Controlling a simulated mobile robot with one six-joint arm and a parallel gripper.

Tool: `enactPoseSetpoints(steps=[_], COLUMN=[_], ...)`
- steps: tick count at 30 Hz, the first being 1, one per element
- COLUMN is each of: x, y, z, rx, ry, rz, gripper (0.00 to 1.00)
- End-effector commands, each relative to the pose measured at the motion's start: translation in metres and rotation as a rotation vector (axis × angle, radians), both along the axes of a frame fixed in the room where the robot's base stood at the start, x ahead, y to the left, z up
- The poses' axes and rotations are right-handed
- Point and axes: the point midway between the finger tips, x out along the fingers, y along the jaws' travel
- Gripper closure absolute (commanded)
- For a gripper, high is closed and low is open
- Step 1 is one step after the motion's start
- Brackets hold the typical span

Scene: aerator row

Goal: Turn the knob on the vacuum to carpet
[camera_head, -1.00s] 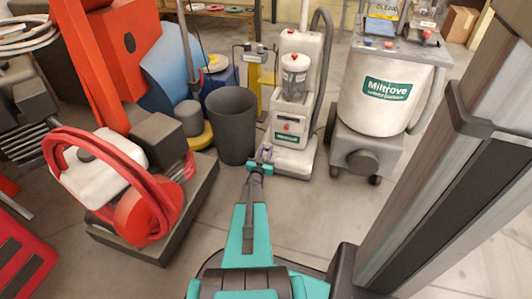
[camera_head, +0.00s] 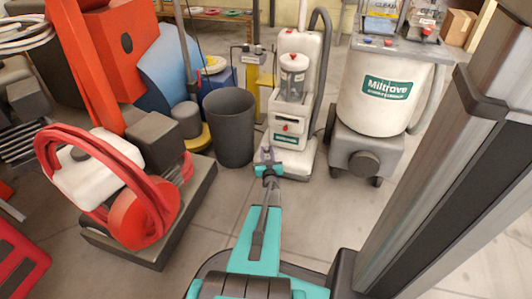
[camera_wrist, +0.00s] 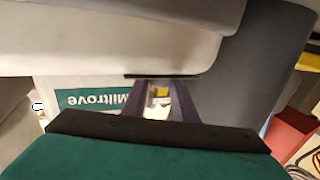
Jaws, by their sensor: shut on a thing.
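The vacuum (camera_head: 293,95) is a white and grey upright machine with a clear canister, a green label and a red part on its front. It stands in the middle of the head view. My gripper (camera_head: 267,156) is at the low left front of the vacuum. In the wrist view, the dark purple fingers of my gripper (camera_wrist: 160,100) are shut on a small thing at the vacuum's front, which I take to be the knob. The fingers hide most of it, and its setting and markings cannot be read. The vacuum's pale body (camera_wrist: 110,45) fills the upper wrist view.
A dark grey bin (camera_head: 231,125) stands close on the vacuum's left. A large Miltrove canister machine (camera_head: 385,105) stands on its right. A red and white machine (camera_head: 125,190) sits on a dark base at left. Bare concrete floor lies between them.

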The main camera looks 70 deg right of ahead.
Motion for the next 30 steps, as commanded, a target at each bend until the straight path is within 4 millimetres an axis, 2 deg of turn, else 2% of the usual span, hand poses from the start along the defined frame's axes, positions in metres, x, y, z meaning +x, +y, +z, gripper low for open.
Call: enactPoseSetpoints(steps=[15,30], x=[-0.0025,-0.0025], y=[-0.0032,-0.0031], z=[0.0017,0.0014], rx=[-0.002,-0.003], ry=[-0.001,-0.001], rz=[0.131,0.150], gripper=[0.97,0.97])
